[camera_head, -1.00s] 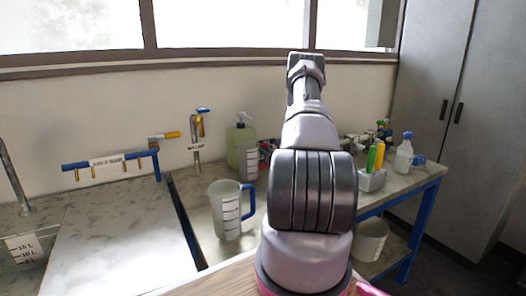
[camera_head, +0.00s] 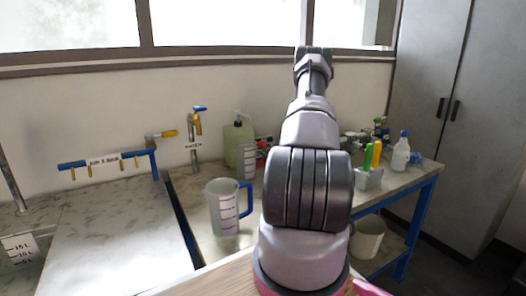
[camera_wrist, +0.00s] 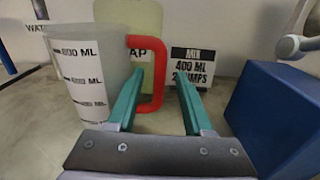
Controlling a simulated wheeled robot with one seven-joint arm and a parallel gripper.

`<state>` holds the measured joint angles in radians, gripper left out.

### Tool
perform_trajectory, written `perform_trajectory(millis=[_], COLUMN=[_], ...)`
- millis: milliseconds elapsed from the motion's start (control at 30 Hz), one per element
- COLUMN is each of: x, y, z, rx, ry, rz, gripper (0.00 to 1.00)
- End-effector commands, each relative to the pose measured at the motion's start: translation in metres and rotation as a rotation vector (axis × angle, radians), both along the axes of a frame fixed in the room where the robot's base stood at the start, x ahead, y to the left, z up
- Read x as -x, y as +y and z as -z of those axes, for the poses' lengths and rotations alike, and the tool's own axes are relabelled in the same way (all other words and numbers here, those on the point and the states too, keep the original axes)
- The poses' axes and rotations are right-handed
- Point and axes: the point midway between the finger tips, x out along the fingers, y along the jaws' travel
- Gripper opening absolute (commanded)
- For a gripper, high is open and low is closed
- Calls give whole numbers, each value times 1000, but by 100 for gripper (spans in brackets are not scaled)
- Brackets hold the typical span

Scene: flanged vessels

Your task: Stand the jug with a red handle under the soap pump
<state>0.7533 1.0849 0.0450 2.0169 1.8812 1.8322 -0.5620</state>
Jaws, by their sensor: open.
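A jug with a blue handle (camera_head: 222,208) stands nearer on the bench. A sign reading 400 ML, 2 PUMPS (camera_wrist: 193,65) is behind the fingers. A blue block (camera_wrist: 275,115) is close at right. A spray bottle (camera_head: 401,152) stands at the bench's right.

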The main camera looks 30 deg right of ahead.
Motion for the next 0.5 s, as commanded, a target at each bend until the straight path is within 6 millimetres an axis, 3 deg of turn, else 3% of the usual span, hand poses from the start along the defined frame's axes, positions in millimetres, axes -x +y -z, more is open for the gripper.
perform_trajectory(millis=[200,500], x=[34,43], y=[1,2], z=[0,0], rx=[-1,0], ry=[1,-1], rz=[2,0], gripper=[51,51])
